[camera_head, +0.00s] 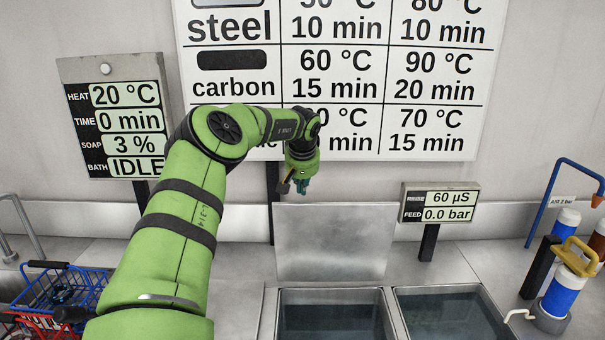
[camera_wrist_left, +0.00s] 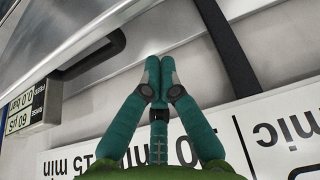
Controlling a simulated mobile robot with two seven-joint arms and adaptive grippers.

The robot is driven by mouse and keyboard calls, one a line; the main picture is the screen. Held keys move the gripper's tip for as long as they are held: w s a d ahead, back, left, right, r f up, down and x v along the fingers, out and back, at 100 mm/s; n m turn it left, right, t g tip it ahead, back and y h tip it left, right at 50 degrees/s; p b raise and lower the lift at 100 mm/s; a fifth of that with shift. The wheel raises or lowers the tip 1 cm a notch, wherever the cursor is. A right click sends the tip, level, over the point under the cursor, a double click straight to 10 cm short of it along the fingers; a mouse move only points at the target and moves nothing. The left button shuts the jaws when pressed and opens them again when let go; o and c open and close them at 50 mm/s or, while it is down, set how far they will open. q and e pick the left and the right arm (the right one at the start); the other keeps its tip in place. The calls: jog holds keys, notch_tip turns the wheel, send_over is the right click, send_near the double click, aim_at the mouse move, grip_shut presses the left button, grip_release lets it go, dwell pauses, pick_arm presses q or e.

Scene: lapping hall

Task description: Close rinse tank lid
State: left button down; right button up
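A plain grey metal lid (camera_head: 332,243) stands upright, open, behind the left of two sunken tanks. This left tank (camera_head: 333,318) holds dark liquid. The right tank (camera_head: 455,315) is also open and filled; the rinse display (camera_head: 438,205) stands behind it. I cannot tell for certain which is the rinse tank. My left gripper (camera_head: 301,186) is above the lid's top edge, apart from it, pointing down. In the left wrist view its two teal fingers (camera_wrist_left: 160,72) are together with nothing between them. My right gripper is not in view.
A blue wire basket (camera_head: 60,290) sits at the left. Blue-and-white bottles (camera_head: 562,290) and a blue bent pipe (camera_head: 560,185) stand at the right. A bath display (camera_head: 120,115) and a large wall chart (camera_head: 340,80) are behind. Steel counter surrounds the tanks.

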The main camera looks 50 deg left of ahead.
pick_arm(q)
jog(key=s+d+p, duration=0.1)
jog(key=s+d, duration=0.1)
jog(key=d, duration=0.1)
jog(key=shift+s, duration=0.15)
dwell(0.5)
